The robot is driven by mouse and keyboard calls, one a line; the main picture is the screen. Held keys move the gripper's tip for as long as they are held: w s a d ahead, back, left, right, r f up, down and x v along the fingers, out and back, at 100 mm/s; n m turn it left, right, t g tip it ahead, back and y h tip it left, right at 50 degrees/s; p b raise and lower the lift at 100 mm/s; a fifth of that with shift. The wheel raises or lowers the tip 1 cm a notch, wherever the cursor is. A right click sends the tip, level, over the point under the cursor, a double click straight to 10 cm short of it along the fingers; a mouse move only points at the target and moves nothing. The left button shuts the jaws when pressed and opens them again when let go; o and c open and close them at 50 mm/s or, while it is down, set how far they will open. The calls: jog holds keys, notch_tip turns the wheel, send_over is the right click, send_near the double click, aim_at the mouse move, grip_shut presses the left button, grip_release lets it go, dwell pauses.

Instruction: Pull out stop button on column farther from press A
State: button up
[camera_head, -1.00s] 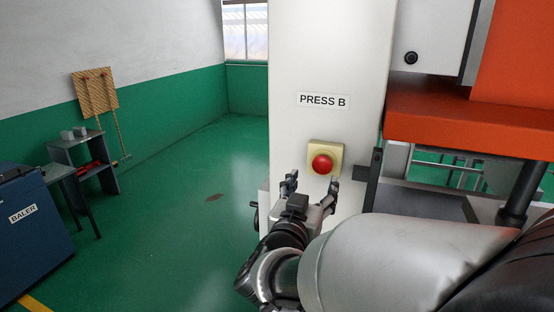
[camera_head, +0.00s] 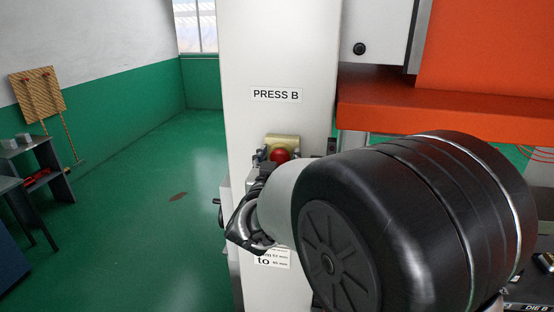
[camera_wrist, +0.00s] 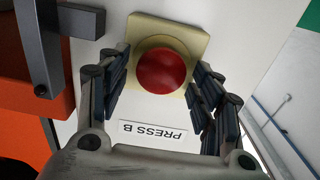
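The red stop button (camera_head: 279,155) sits on a yellow box on the white column (camera_head: 262,50) labelled PRESS B (camera_head: 276,95). In the wrist view the red button (camera_wrist: 161,71) and its yellow housing (camera_wrist: 143,29) show upper middle, upside down with the label below. My gripper (camera_wrist: 158,92) is open, one finger on each side of the button, with visible gaps between the pads and the red cap. In the head view my gripper (camera_head: 270,156) is at the box, and my arm hides its lower part and part of the column.
The orange press part (camera_head: 440,105) juts out right of the column. A dark handle (camera_wrist: 38,50) and block stand beside the button box in the wrist view. A grey stand (camera_head: 35,165) and wooden board (camera_head: 37,95) are at the far left.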

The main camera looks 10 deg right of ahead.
grip_shut()
jog(key=shift+s+a+f+b, duration=0.1)
jog(key=shift+s+a+b, duration=0.1)
jog(key=shift+s+b, duration=0.3)
jog(key=shift+c, duration=1.3)
grip_release()
jog(key=shift+o, duration=1.3)
jog(key=shift+s+a, duration=0.1)
jog(key=shift+s, duration=0.1)
jog(key=shift+o, duration=0.7)
jog(key=shift+w, duration=0.1)
jog(key=v, duration=1.2)
